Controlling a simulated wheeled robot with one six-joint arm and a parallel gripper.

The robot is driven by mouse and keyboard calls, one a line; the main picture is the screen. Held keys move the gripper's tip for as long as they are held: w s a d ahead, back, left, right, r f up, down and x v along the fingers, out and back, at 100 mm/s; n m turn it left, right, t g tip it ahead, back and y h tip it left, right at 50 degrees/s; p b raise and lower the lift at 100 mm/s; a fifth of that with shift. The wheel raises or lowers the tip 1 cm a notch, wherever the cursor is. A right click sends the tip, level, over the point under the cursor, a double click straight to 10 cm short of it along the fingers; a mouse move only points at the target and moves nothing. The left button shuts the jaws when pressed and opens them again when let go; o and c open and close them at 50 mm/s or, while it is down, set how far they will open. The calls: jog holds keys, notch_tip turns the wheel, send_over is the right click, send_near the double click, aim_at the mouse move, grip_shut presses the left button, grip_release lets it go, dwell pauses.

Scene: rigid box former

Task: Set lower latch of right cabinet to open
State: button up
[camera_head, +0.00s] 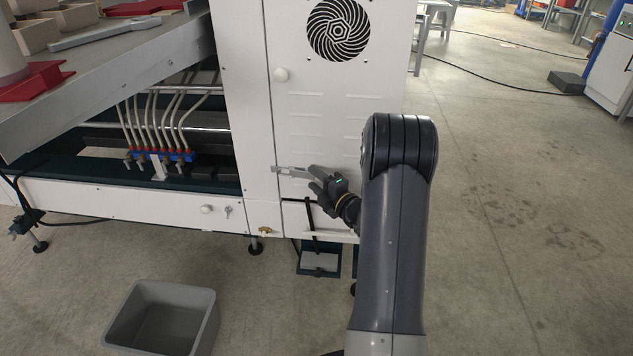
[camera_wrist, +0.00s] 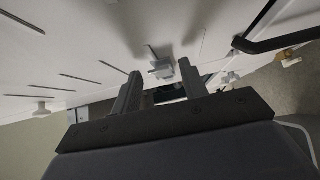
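The right cabinet (camera_head: 330,120) is a white upright housing with a round fan grille. Its upper latch (camera_head: 281,74) is a round white knob on the left side of the door; a similar knob shows at the left in the wrist view (camera_wrist: 42,108). The lower latch (camera_wrist: 163,68) is a small light-grey piece on the white panel, seen between my fingertips in the wrist view.
A black bar (camera_wrist: 270,42) runs near the latch on the panel. A grey bin (camera_head: 165,318) stands on the floor at the lower left. A workbench (camera_head: 110,85) with hoses beneath is left of the cabinet.

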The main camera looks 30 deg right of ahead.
grip_shut()
jog(key=shift+s+a+h, duration=0.15)
jog(key=shift+h, duration=0.15)
jog(key=shift+s+a+m+h, duration=0.15)
jog(key=shift+a+m+h, duration=0.2)
jog(key=shift+m+h, duration=0.35)
jog(key=shift+s+a+m+h, duration=0.15)
jog(key=shift+a+m+h, duration=0.3)
jog(key=shift+h, duration=0.45)
jog(key=m+h, duration=0.1)
jog(key=a+m+h, duration=0.1)
jog(key=m+h, duration=0.1)
jog(key=h, duration=0.1)
jog(key=shift+s+a, duration=0.25)
jog(key=shift+a, duration=0.1)
jog(key=m+g+h+p, duration=0.8)
jog(key=m+g+h, duration=0.6)
jog(key=g, duration=0.2)
send_near(303, 176)
jog(key=shift+w+d+r+m+g+b, duration=0.15)
jog(key=shift+m+g+b, duration=0.3)
jog(key=shift+g, duration=0.35)
jog(key=shift+w+d+r+m+g+b, duration=0.15)
jog(key=shift+m+g+b, duration=0.1)
jog(key=shift+m+g, duration=0.4)
